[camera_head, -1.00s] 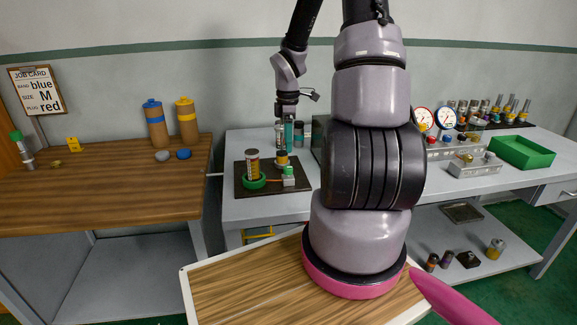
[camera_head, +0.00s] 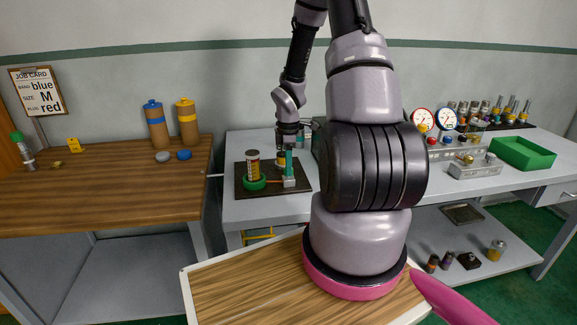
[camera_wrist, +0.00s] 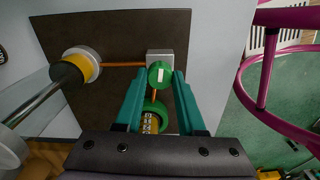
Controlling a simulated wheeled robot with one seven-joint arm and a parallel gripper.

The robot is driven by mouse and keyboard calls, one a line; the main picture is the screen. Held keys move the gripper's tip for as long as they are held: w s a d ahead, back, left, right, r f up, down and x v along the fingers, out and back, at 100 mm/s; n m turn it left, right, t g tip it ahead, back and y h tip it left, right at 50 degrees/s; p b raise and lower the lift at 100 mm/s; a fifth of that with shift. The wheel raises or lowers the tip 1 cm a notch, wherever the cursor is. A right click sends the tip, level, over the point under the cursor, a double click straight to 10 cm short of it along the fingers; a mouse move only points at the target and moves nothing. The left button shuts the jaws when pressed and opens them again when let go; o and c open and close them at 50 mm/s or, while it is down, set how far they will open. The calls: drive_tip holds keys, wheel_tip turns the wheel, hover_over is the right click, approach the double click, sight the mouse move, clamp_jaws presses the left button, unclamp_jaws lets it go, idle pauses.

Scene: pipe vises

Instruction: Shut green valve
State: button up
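The green valve (camera_wrist: 158,79) is a round green knob with a white bar across its face, on a small grey block (camera_wrist: 160,55). My gripper (camera_wrist: 159,76) is open, with one teal finger on each side of the knob near the fingertips. Narrow gaps seem to remain, and I cannot tell if either finger touches. In the head view my gripper (camera_head: 289,170) points down over the grey block (camera_head: 290,182) and mostly hides the knob.
A dark board (camera_head: 243,191) carries the block, an orange pipe, and a labelled vial (camera_head: 253,163) in a green ring (camera_head: 255,184). A yellow and white cylinder (camera_wrist: 73,67) stands beside the pipe. A pink tubular frame (camera_wrist: 262,75) is at right in the wrist view.

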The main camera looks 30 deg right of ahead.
clamp_jaws()
drive_tip(key=m, duration=0.3)
drive_tip(key=shift+m, duration=0.4)
drive_tip(key=m, duration=0.3)
drive_tip(key=shift+m, duration=0.3)
drive_tip(key=m, duration=0.9)
drive_tip(key=shift+m, duration=0.3)
